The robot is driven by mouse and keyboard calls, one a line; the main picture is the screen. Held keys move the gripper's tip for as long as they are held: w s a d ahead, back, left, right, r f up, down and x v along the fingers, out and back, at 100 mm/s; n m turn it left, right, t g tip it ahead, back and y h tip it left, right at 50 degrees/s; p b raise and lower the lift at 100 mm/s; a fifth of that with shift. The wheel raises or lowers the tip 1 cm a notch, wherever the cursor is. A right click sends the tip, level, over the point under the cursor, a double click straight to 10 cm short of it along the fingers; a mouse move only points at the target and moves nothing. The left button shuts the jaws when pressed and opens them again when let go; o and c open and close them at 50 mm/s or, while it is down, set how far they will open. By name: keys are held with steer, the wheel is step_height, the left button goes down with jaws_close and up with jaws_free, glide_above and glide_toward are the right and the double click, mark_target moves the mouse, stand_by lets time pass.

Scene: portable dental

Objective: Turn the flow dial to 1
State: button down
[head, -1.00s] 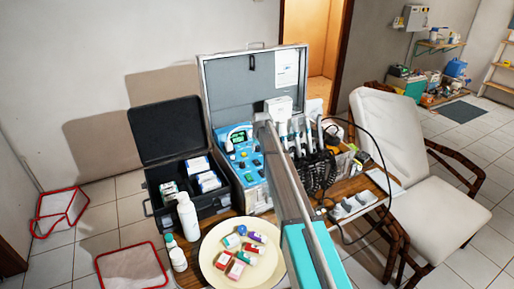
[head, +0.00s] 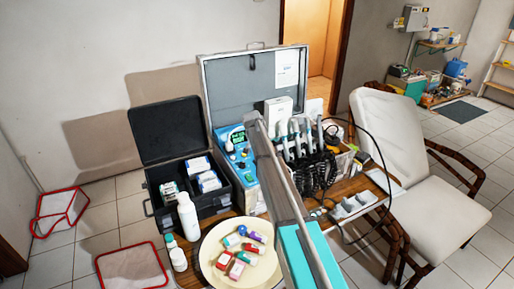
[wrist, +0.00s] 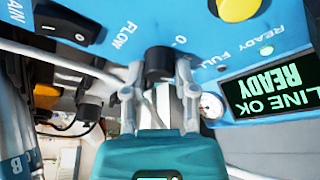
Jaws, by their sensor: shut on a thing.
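The flow dial (wrist: 159,64) is a black knob on the blue panel, beside the printed word FLOW, in the wrist view. My gripper (wrist: 157,84) has its two grey fingers on either side of the dial, shut on it. A "0" mark shows just right of the dial; its pointer and the other scale marks cannot be made out. In the head view the blue control panel (head: 235,146) stands in the open grey case (head: 228,88). My arm crosses in front of it and hides the dial and gripper.
In the wrist view a lit display (wrist: 272,87) reads LINE OK READY, with a gauge (wrist: 211,105), a yellow knob (wrist: 238,8) and a black rocker switch (wrist: 68,22) nearby. Handpieces with cords (head: 312,140) stand right of the panel.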

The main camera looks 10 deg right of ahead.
steer(key=shift+s, duration=0.1)
steer(key=shift+c, duration=2)
jaws_free()
steer(key=shift+r, duration=0.1)
